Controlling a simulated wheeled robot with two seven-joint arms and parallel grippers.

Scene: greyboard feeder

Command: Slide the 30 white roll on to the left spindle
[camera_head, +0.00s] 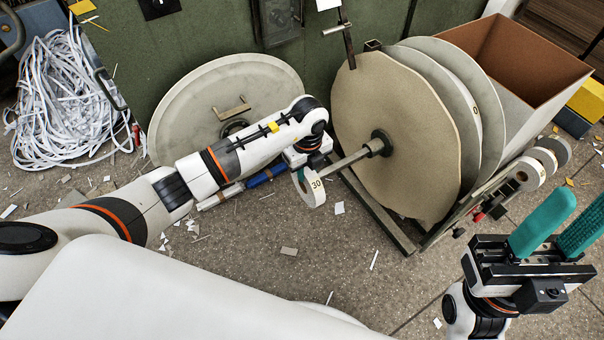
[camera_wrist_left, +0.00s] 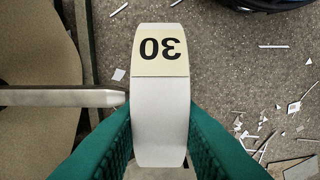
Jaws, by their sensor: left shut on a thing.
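The white roll marked 30 (camera_head: 311,190) is held on edge in my left gripper (camera_head: 302,172). In the left wrist view the roll (camera_wrist_left: 160,115) stands between the two green fingers, its label at the far side. The left spindle (camera_head: 349,161) is a bare grey metal rod standing out from a hub on the large round board. In the left wrist view the spindle (camera_wrist_left: 60,97) comes in from the left and its end lies close beside the roll's left face. I cannot tell whether it touches or enters the bore. My right gripper (camera_head: 581,207) is open and empty.
Large grey discs (camera_head: 395,130) stand on a low frame beside a brown open box (camera_head: 515,60). Another round disc (camera_head: 190,110) leans on the green cabinet behind my left arm. Small rolls (camera_head: 530,172) sit at right. Paper strips (camera_head: 65,100) heap at left; floor has scraps.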

